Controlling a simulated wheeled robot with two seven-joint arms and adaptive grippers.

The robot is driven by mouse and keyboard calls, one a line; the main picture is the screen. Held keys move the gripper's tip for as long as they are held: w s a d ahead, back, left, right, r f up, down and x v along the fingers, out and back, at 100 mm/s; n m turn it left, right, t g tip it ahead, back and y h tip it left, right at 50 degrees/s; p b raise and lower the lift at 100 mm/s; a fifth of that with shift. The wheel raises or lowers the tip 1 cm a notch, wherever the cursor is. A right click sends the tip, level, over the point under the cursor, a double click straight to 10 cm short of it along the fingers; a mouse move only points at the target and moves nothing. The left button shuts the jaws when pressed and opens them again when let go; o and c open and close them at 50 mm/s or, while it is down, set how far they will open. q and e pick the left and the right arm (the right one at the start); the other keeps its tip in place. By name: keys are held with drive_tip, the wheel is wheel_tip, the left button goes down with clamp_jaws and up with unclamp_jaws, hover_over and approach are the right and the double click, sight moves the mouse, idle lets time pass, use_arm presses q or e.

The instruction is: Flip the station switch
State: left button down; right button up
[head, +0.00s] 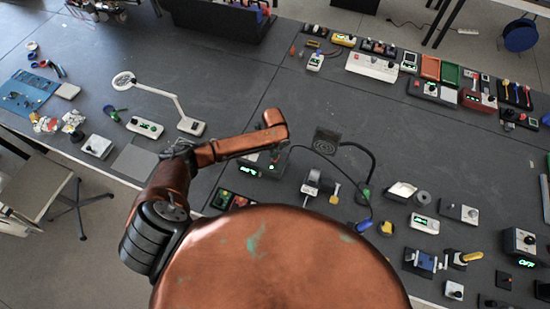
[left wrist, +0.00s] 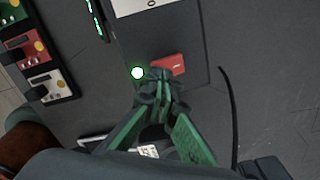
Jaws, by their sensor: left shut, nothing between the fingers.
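The station is a dark box (left wrist: 188,38) in the left wrist view, with a red switch (left wrist: 170,65) and a glowing green-white light (left wrist: 138,73) beside it. My left gripper (left wrist: 158,90) has its green fingers shut and empty, with the tips just below the switch and light in the picture. I cannot tell whether they touch the switch. In the head view my left arm reaches over the station (head: 270,171), which is partly hidden, and the gripper is hard to make out there. My right gripper is out of view.
A black cable and a small dark grille (head: 326,141) lie right of the station. A lamp-like arm (head: 165,93) and a white device (head: 145,128) are to the left. Several switch devices crowd the right side. The dark table (head: 220,75) is clear behind my arm.

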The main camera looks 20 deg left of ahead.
use_arm(q)
drive_tip(key=shift+f, duration=0.45)
drive_tip(key=shift+s+f+b, duration=0.1)
drive_tip(key=shift+f+b, duration=0.45)
drive_tip(key=shift+f, duration=0.1)
idle(0.4)
drive_tip(key=shift+r, duration=0.1)
wheel_tip(320, 180, up, 7)
drive_tip(key=p, duration=0.7)
idle(0.6)
